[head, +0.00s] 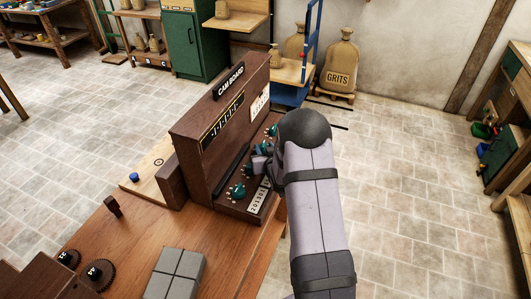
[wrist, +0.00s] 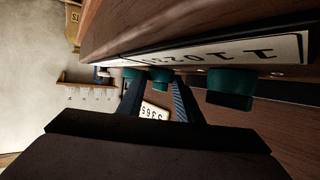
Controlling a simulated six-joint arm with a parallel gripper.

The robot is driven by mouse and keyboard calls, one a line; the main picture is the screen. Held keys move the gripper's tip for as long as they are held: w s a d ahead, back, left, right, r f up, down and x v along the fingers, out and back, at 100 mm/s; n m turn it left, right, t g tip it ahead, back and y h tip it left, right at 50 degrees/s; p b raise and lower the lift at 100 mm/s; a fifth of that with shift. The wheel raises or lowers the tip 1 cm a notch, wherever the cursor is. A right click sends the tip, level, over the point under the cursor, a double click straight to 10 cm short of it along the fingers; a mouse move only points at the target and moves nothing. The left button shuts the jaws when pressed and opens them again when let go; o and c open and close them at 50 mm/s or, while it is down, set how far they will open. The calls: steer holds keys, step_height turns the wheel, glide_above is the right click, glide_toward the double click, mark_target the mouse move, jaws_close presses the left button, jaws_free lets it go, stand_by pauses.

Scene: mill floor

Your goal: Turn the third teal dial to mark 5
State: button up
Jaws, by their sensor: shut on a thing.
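The cam board (head: 218,125) is a dark wooden console on the bench with a row of teal dials along its sloped front. The nearest teal dial (head: 238,190) stands clear, and another teal dial (head: 271,130) shows at the far end. My gripper (head: 260,153) is down at the row between them, its fingertips partly hidden by my arm. In the wrist view, my two fingers are shut around a teal dial (wrist: 160,78). A larger teal dial (wrist: 232,88) sits to the right, outside the fingers. The held dial's pointer and marks cannot be read.
A numbered white strip (head: 258,201) lies along the board's front edge, and a white card (head: 260,103) is on its upper face. Open tiled floor lies right of my arm.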

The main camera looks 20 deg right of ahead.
steer(key=shift+w+a+m+h+b, duration=0.1)
steer(key=shift+a+m+h+b, duration=0.05)
steer(key=shift+m+h+b, duration=0.4)
steer(key=shift+r, duration=0.1)
steer(key=o, duration=1)
steer(key=shift+b+v, duration=0.95)
steer(key=shift+v, duration=2.75)
